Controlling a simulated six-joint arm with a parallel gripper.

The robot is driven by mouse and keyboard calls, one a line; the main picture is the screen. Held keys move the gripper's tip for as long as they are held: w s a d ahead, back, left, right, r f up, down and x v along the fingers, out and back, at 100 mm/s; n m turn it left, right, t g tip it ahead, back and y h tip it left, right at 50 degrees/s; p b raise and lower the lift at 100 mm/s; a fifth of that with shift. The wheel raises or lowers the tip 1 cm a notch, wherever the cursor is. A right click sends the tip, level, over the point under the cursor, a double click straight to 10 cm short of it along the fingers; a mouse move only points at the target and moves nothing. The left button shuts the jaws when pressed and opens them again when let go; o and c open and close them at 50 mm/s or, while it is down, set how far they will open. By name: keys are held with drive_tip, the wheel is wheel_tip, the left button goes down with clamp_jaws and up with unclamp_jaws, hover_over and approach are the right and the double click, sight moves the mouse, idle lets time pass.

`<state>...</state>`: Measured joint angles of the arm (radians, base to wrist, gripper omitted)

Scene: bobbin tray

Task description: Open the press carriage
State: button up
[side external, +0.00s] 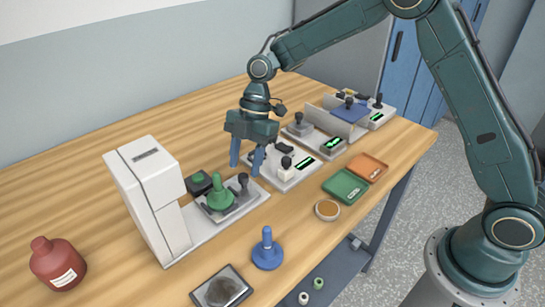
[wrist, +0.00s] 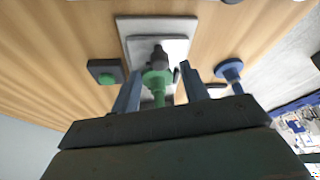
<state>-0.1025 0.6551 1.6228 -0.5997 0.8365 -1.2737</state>
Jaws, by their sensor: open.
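The white press (side external: 150,195) stands on a pale base on the wooden table. Its grey carriage (side external: 232,207) lies on the base in front of the press column, carrying a green knobbed piece (side external: 219,195) and a black knob handle (side external: 243,181) at its outer end. My gripper (side external: 246,168) points down, open and empty, just above and behind the black knob in the side view. In the wrist view my gripper (wrist: 159,69) has the black knob (wrist: 158,54) and the green piece (wrist: 157,82) showing between its fingers. Contact with the knob cannot be told. The press column is not visible there.
A black box with a green button (side external: 198,183) sits beside the carriage. A blue knobbed piece (side external: 267,250) stands in front. Other devices (side external: 283,170), a green tray (side external: 345,187), an orange tray (side external: 368,167) and a small bowl (side external: 327,210) lie to the right.

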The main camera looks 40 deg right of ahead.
drive_tip(key=v, duration=1.1)
drive_tip(key=shift+r, duration=0.3)
drive_tip(key=shift+d, duration=0.1)
drive_tip(key=s+d+r+m+t+h, duration=0.1)
drive_tip(key=s+d+r+m+t, duration=0.1)
drive_tip(key=s+r+m, duration=0.4)
drive_tip(key=s+d+r+m+t+h, duration=0.15)
drive_tip(key=s+r+m, duration=0.3)
drive_tip(key=s, duration=0.45)
drive_tip(key=s+d+f+m+t+h, duration=0.1)
drive_tip(key=s+d+f+m, duration=0.1)
drive_tip(key=s+d+m, duration=0.2)
drive_tip(key=s+d+f+m+t+h, duration=0.1)
drive_tip(key=s+d+m, duration=0.3)
drive_tip(key=s, duration=0.7)
drive_tip(key=shift+f+m+t, duration=0.6)
drive_tip(key=shift+m+t, duration=0.05)
drive_tip(key=shift+m, duration=0.6)
